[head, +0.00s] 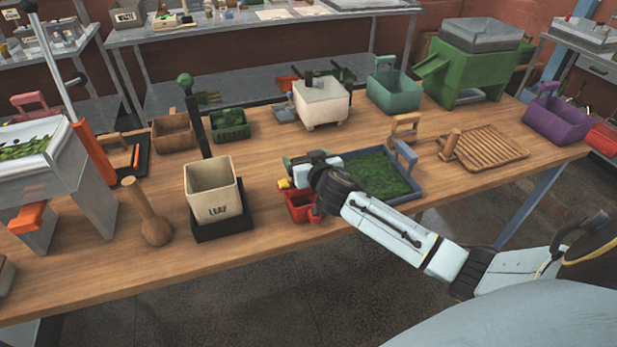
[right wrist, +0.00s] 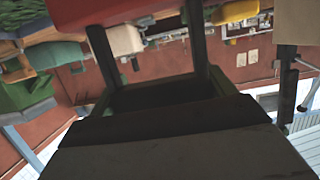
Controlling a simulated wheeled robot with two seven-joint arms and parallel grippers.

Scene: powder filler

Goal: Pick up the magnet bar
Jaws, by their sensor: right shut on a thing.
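My right gripper (head: 298,190) is over the front edge of the bench, between the LEAF bin and the dark tray of green leaf. It is shut on a red thing (head: 302,207), which I take to be the magnet bar; its shape is partly hidden by the gripper. A small yellow piece (head: 283,184) shows beside it. In the right wrist view the two dark fingers (right wrist: 150,45) reach up to the red thing (right wrist: 115,10), which is cut off by the top edge. My left gripper is not in view.
The LEAF bin (head: 214,190) on its black stand is close on the left. The leaf tray (head: 415,192) is close on the right.

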